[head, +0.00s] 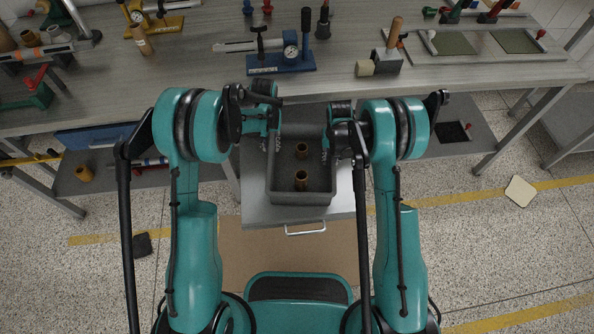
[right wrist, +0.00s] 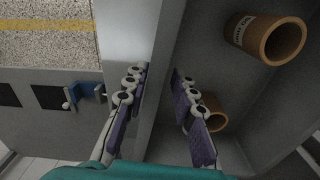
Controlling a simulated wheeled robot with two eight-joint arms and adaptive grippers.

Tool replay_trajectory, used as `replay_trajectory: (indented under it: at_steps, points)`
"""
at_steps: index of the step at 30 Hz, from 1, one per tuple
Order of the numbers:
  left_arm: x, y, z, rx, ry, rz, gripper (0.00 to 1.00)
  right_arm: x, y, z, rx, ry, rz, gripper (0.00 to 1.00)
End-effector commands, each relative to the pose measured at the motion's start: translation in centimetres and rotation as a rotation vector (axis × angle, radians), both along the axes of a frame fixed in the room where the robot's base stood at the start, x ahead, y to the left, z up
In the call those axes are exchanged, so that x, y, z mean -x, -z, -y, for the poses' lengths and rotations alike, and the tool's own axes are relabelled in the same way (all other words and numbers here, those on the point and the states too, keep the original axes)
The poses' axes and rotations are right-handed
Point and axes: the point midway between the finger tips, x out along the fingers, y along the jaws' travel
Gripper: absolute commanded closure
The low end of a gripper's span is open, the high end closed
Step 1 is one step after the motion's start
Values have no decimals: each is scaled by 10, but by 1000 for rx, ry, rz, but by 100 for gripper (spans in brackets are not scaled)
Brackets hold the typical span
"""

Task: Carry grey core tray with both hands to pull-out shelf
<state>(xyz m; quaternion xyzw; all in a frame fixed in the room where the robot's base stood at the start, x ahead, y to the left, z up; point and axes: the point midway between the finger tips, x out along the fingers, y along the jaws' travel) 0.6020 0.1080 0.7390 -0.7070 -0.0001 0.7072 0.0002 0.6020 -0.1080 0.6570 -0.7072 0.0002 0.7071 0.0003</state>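My right gripper (head: 329,142) is at the right wall. In the right wrist view its fingers (right wrist: 160,85) straddle the tray wall (right wrist: 168,40), with gaps seeming to show beside it. A core (right wrist: 266,38) lies in view inside.
Brown matting (head: 265,255) and speckled floor with yellow lines lie in front.

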Motion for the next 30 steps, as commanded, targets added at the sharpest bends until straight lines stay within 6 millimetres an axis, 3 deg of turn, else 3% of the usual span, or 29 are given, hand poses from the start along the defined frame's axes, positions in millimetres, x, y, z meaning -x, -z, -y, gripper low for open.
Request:
replay_trajectory:
  at_steps: [3,10,30]
  points:
    - [0,0,0,0,0,0,74,0,-28,0,0,0,0,74]
    - [0,0,0,0,0,0,74,0,-61,0,0,0,0,74]
    - [0,0,0,0,0,0,74,0,-68,0,0,0,0,74]
